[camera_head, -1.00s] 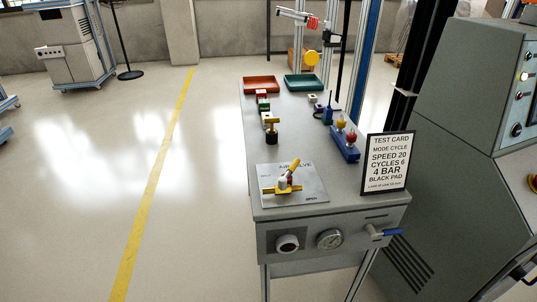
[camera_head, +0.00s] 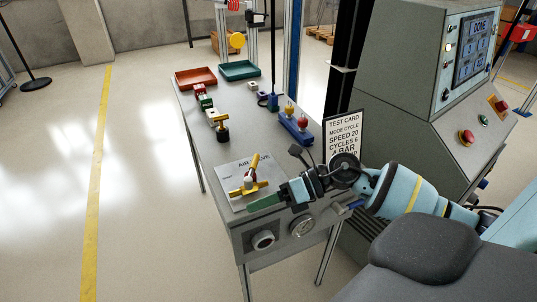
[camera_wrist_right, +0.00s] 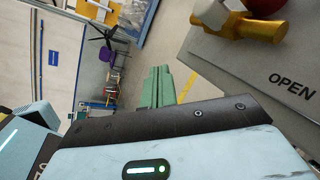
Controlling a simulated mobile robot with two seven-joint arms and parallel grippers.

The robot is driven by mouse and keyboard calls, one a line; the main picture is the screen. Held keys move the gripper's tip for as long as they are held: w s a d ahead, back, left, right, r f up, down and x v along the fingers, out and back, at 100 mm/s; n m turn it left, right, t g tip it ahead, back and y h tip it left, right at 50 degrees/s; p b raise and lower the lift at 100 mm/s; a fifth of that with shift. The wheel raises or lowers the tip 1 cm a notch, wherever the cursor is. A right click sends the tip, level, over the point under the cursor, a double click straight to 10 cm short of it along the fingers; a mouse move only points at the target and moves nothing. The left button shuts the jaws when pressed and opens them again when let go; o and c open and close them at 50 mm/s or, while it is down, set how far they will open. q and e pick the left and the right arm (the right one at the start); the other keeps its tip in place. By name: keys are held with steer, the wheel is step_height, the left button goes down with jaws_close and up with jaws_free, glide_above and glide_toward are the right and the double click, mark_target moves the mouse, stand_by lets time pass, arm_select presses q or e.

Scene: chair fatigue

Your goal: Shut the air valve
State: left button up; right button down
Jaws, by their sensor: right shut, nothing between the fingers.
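The air valve (camera_head: 248,188) has a yellow body, a white middle and a yellow lever with a red part, slanting up. It sits on a grey plate (camera_head: 232,174) at the near end of the bench. My right gripper (camera_head: 252,207) reaches in from the right, its green fingers shut and empty by the plate's near right edge, apart from the lever. In the right wrist view the shut fingers (camera_wrist_right: 159,86) point away, with part of the valve (camera_wrist_right: 253,28) above right and the word OPEN on its plate. My left gripper is out of view.
A test card (camera_head: 344,136) stands behind my right wrist. A blue block with coloured knobs (camera_head: 296,128), a black-and-gold piece (camera_head: 220,130) and red (camera_head: 196,77) and green (camera_head: 240,70) trays are farther back. The control console (camera_head: 430,100) stands right.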

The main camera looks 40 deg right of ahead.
mark_target(253, 167)
steer(key=w+d+r+n+h, duration=0.25)
steer(key=d+r+h, duration=0.2)
steer(key=d, duration=0.25)
steer(key=w+d+r+n+h, duration=0.2)
steer(key=d+r+n+h, duration=0.1)
steer(key=d+r, duration=0.3)
steer(key=x, duration=0.3)
steer(key=p+x, duration=0.1)
steer(key=x, duration=0.2)
steer(key=d+f+x, duration=0.1)
steer(key=x, duration=0.2)
steer(key=shift+s+f, duration=0.1)
steer(key=shift+w+a+f, duration=0.15)
steer(key=shift+w+f, duration=0.1)
steer(key=shift+f, duration=0.15)
steer(key=shift+w+g, duration=0.2)
steer(key=shift+g, duration=0.1)
